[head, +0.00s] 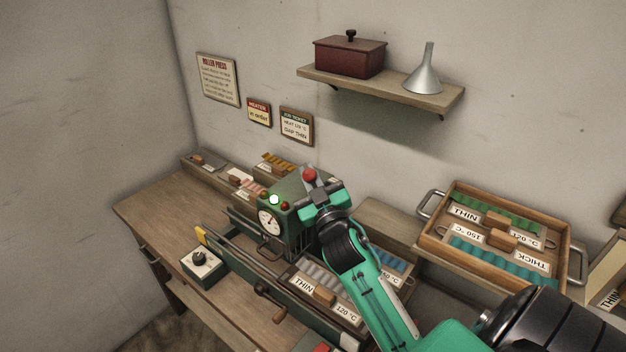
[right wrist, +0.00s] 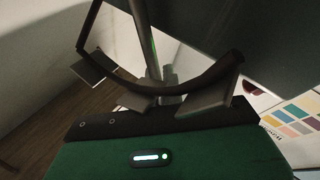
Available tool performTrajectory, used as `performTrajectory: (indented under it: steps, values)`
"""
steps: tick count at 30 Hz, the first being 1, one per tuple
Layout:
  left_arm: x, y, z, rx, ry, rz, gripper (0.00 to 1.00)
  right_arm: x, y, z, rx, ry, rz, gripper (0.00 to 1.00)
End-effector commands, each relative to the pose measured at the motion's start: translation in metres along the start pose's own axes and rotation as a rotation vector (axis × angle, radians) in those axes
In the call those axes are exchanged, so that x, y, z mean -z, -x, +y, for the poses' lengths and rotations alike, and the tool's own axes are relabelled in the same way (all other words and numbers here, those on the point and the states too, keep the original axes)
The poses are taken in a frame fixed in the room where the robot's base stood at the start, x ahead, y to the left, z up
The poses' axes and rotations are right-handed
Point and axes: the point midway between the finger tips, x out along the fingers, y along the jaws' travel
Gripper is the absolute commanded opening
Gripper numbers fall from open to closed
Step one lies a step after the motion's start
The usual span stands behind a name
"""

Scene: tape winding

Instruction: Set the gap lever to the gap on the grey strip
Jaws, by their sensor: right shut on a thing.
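The green roller press (head: 292,228) stands on the bench, with a round dial (head: 268,222) on its front. A lever with a red ball knob (head: 309,174) rises at its top. My right gripper (head: 318,195) is shut on this lever just below the knob. In the right wrist view the metal lever rod (right wrist: 146,45) runs between the fingers of my right gripper (right wrist: 160,95). The gap scale is hidden behind my gripper. Grey strips (head: 318,272) lie in a tray in front of the press, with cards reading THIN and 120 °C. My left gripper is out of view.
A wooden tray (head: 432,236) at right holds green and teal strips with THIN and THICK cards. A knob box (head: 202,265) stands at the bench's left front. A job ticket (head: 296,126) on the wall reads GAP THIN. A shelf (head: 385,88) hangs above.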

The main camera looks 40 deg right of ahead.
Motion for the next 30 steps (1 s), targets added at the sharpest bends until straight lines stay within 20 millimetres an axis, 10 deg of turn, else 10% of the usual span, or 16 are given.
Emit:
performTrajectory:
  steps: [14,18,30]
  values:
    - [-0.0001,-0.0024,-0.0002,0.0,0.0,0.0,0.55,0.0036,0.0001,-0.0007,0.001,0.016,0.017,0.0]
    - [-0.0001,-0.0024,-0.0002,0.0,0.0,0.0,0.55,0.0034,0.0001,-0.0008,0.001,0.015,0.017,0.31]
    - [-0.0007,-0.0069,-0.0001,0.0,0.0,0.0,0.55,-0.0001,0.0085,-0.0021,0.002,0.014,0.012,0.31]
